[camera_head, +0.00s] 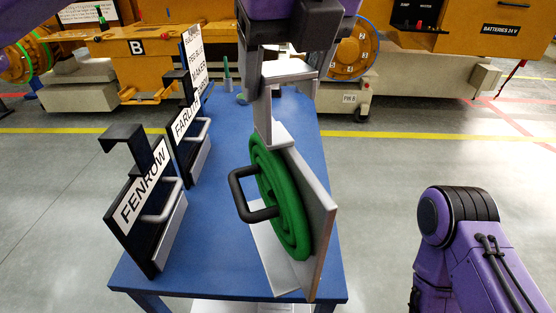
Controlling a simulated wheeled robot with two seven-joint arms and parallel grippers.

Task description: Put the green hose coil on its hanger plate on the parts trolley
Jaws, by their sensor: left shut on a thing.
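The green hose coil (293,216) is upright, edge-on to me, in front of a grey upright plate (322,222) on the blue trolley top (225,190). A black U-shaped handle (234,186) stands out from the coil's left face. My left gripper (268,138) comes down from above and is shut at the coil's upper rim. The fingertips are partly hidden, and I cannot tell whether the coil rests on the plate or is held just off it. My right gripper is out of view.
A black FENROW plate (128,232) with an overhanging black hook and grey handle stands at the trolley's left front. A similar plate (178,150) stands behind it, with a text sign (193,56) above. Orange vehicles fill the back. Floor right of the trolley is clear except for my arm.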

